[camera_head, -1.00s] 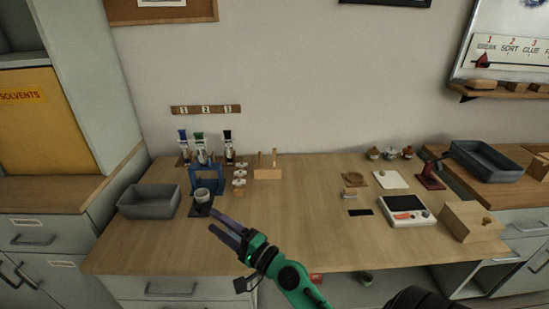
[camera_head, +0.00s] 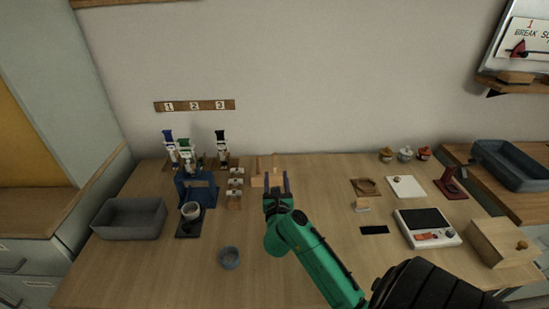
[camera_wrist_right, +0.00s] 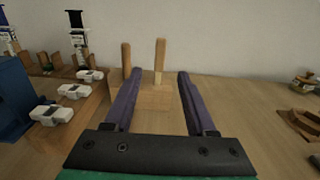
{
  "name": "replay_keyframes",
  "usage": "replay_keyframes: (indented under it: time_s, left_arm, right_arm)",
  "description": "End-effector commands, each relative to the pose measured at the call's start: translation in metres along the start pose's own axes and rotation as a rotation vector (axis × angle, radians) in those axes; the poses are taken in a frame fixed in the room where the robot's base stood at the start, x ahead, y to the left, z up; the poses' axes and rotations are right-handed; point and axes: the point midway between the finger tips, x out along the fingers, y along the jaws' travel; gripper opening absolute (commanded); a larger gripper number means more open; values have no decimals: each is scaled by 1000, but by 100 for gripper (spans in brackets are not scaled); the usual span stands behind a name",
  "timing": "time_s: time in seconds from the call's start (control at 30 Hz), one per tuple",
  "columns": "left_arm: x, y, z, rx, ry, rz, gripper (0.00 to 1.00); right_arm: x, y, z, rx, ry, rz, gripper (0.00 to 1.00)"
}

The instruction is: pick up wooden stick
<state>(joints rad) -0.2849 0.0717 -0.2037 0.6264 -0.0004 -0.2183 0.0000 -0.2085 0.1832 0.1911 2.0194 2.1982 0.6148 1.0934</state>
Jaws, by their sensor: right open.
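Two thin wooden sticks stand upright at a light wooden block near the back of the table. The left stick (camera_head: 258,165) and the right stick (camera_head: 274,163) show in the head view. In the right wrist view the right stick (camera_wrist_right: 160,58) stands between my fingertips' directions, beyond them, and the left stick (camera_wrist_right: 126,60) is near the left fingertip. The block (camera_wrist_right: 155,98) lies ahead between the fingers. My right gripper (camera_head: 277,182) is open and empty, just in front of the block, partly hiding it; its purple fingers (camera_wrist_right: 159,76) point toward the sticks. My left gripper is out of view.
Left of the block are small white-topped pieces (camera_head: 236,183), a blue stand (camera_head: 196,190) with a cup (camera_head: 190,211), and a grey bin (camera_head: 130,218). A small grey bowl (camera_head: 229,258) sits in front. A scale (camera_head: 428,228) and wooden box (camera_head: 503,242) stand right.

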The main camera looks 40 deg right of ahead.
Motion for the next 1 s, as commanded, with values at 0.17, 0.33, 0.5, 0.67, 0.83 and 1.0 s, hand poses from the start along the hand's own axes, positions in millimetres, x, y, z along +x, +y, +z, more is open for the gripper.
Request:
replay_keyframes:
  time_s: [0.17, 0.33, 0.5, 0.67, 0.83, 1.0]
  left_arm:
    - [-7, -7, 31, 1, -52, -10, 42]
    - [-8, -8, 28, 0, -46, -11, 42]
    - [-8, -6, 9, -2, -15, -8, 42]
    - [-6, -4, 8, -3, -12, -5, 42]
    - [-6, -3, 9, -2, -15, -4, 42]
    - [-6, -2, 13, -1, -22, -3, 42]
  right_arm:
    - [47, 0, 3, -3, -4, 0, 56]
    - [70, 0, 3, -1, -3, 1, 56]
    - [102, 0, 6, -2, -4, 0, 56]
    - [117, 0, 5, -2, -3, 1, 56]
    - [116, 0, 4, -2, -2, 1, 49]
    - [116, 0, 4, -3, -2, 2, 0]
